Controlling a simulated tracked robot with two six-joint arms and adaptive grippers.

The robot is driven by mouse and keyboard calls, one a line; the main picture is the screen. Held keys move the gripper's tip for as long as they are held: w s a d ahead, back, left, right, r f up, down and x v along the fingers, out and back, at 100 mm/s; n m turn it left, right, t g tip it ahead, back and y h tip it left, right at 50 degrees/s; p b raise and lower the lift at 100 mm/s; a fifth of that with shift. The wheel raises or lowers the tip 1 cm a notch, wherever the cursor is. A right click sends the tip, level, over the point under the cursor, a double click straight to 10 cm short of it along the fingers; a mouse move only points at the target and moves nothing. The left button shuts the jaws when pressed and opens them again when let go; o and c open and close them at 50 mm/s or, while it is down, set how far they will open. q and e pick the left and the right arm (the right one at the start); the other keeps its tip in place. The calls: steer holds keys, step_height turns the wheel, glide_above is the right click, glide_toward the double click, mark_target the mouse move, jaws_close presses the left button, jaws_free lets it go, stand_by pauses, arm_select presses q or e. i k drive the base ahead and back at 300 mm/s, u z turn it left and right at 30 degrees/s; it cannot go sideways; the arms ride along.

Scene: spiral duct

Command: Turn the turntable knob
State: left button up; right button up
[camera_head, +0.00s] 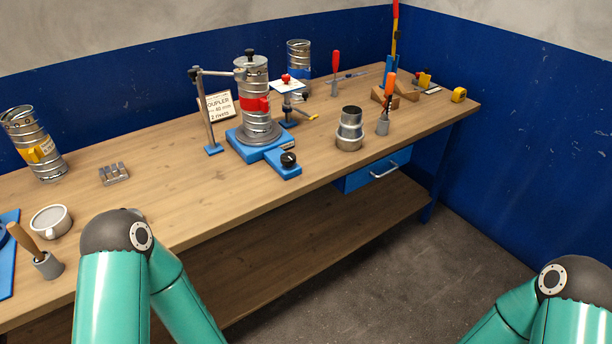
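The turntable knob (288,160) is a small black knob on the blue arm that juts forward from the turntable's blue base (247,146). A silvery spiral duct (257,118) with a red clamp (256,104) stands upright on the round grey turntable plate (262,137). A black knob (250,53) tops the duct. My two green arms show at the lower left and lower right, both well apart from the knob. Neither gripper is in the picture.
A metal reducer (349,130) stands right of the knob. A duct with a yellow label (34,144), a metal block (114,174) and a cup (51,220) are at left. The bench front (215,205) near the knob is clear.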

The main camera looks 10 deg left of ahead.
mark_target(288, 159)
steer(key=z, duration=0.3)
steer(key=k, duration=0.7)
steer(key=z, duration=0.25)
steer(key=i, duration=1.35)
steer(key=u, duration=0.7)
steer(key=i, duration=0.4)
steer(key=u, duration=0.1)
